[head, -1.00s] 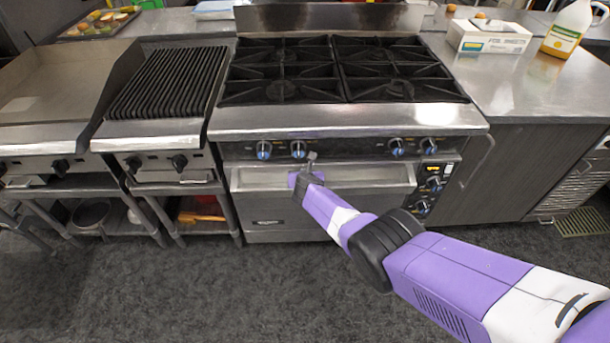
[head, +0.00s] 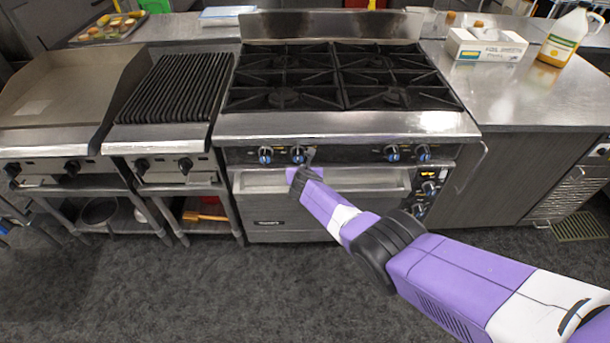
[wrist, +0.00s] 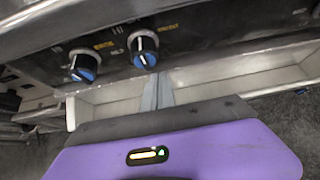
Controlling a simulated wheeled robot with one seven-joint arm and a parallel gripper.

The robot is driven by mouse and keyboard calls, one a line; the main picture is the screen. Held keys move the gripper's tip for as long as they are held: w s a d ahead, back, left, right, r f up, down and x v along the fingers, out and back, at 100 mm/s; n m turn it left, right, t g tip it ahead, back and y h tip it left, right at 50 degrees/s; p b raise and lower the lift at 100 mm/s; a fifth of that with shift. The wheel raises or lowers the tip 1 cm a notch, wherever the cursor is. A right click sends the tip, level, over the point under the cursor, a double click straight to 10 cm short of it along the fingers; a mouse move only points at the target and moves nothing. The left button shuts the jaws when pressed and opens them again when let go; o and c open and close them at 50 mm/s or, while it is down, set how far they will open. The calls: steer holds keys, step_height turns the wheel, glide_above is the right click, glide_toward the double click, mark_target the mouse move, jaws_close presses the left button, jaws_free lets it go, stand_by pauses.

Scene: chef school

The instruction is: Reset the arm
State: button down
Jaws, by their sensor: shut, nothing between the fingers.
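My gripper (head: 309,155) is at the front of the stove (head: 350,124), just below the left pair of blue-marked knobs. In the wrist view its two grey fingers (wrist: 157,88) are together with nothing between them. They point up towards the right one of two knobs (wrist: 144,47), and I cannot tell whether they touch it. The left knob (wrist: 84,65) is clear of the fingers. My purple and white arm reaches in from the lower right of the head view. The oven front (head: 270,182) with its pale recessed top is behind and below my gripper.
A ribbed grill (head: 172,88) and a flat griddle (head: 70,90) stand to the left. A steel counter (head: 510,90) on the right holds a white box (head: 486,45) and a jug (head: 569,38). The floor (head: 170,290) in front is clear.

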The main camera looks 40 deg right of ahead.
steer(key=shift+w+d+r+p, duration=0.15)
steer(key=shift+w+r+p, duration=0.15)
steer(key=shift+r, duration=0.5)
steer(key=shift+w+d+r+p, duration=0.15)
steer(key=shift+w+r+p, duration=0.1)
steer(key=shift+r, duration=0.55)
